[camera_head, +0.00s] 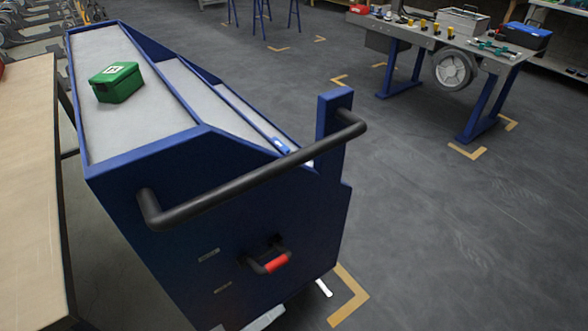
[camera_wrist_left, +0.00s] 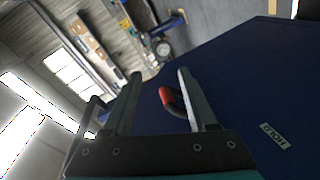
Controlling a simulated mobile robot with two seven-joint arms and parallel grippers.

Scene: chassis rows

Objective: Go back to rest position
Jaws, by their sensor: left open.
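My left gripper (camera_wrist_left: 160,74) shows in the left wrist view with its two fingers spread open. A black handle with a red grip (camera_wrist_left: 170,98) appears in the gap, close to the right finger and partly hidden by it. I cannot tell whether it lies between the fingers or beyond them. The same red grip (camera_head: 276,263) is on the end panel of a blue cart (camera_head: 225,180) in the head view. I cannot make out either gripper clearly in the head view. My right gripper is not in view.
The cart has a black push bar (camera_head: 260,172) and grey shelves, with a green box (camera_head: 116,82) on top. A wooden table (camera_head: 28,180) stands close at the left. A workbench (camera_head: 440,38) with tools stands at the back right. The floor at the right is clear.

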